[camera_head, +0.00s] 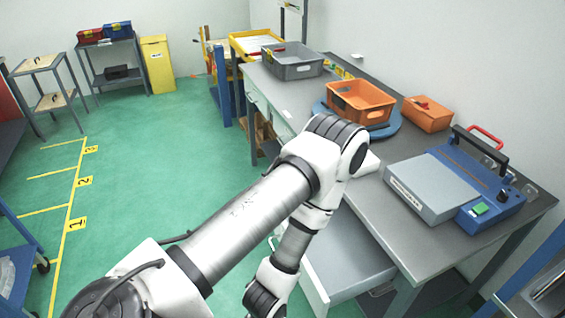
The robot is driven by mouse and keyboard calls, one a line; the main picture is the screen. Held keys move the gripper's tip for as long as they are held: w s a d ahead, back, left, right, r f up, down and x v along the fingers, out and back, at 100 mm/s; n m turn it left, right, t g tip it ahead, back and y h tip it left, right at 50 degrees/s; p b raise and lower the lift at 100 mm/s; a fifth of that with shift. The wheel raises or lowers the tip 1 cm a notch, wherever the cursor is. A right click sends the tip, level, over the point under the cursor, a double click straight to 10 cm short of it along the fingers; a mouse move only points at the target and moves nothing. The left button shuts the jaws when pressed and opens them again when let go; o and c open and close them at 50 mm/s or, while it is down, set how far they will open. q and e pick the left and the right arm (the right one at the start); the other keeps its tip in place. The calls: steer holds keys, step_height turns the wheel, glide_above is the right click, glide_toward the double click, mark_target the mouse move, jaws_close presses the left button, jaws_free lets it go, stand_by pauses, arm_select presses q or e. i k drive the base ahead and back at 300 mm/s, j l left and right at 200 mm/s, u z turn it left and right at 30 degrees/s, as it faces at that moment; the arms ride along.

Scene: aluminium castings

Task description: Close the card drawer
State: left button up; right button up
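An open drawer (347,262) with a grey inside and a pale front panel sticks out from under the near part of the grey workbench (410,226). It is probably the card drawer, though no label or cards show. The front panel's left part is behind my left arm. My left arm comes in from the lower left, bends above the bench edge and drops in front of the drawer. Its wrist is at the bottom edge of the picture; the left gripper itself is out of view, so contact with the drawer cannot be told. My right gripper is not in view.
A blue-and-grey device (450,185), an orange crate (360,102), an orange box (427,114) and a grey crate (292,61) stand on the bench. The green floor (150,170) to the left is mostly clear. A blue cart (18,265) stands at the left edge.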

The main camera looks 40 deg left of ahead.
mark_target(341, 262)
steer(key=i+j+u, duration=0.15)
steer(key=u, duration=0.25)
steer(key=i+j+u, duration=0.15)
steer(key=u, duration=0.25)
steer(key=i+j+u, duration=0.2)
steer(key=u, duration=0.2)
steer(key=k+j+z, duration=0.15)
steer(key=z, duration=0.6)
